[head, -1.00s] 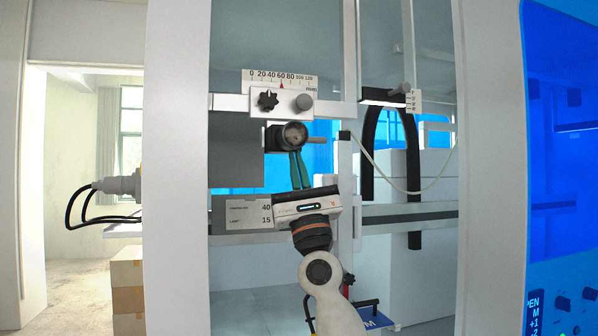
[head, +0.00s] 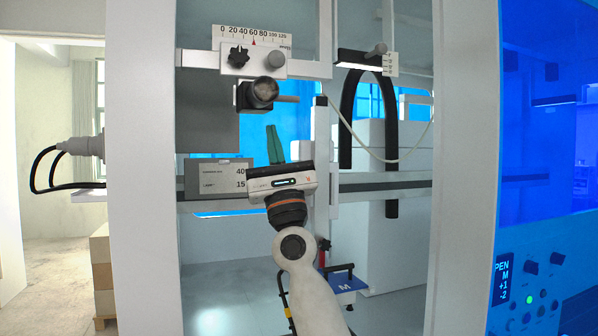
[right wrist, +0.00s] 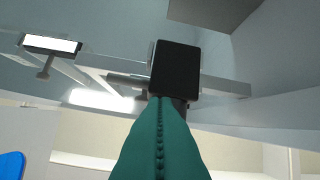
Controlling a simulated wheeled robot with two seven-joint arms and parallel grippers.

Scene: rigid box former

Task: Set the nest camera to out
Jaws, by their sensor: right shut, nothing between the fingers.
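In the right wrist view a black block (right wrist: 176,68), probably the camera body, stands beyond the fingertips. My left gripper is not in view.
A display panel (head: 215,176) reading 40 and 15 is beside my gripper. A black arched hose (head: 348,125) and a lamp bar with a knob (head: 375,50) are to the right. White frame posts (head: 140,180) bound the opening. A blue control panel (head: 540,290) is far right.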

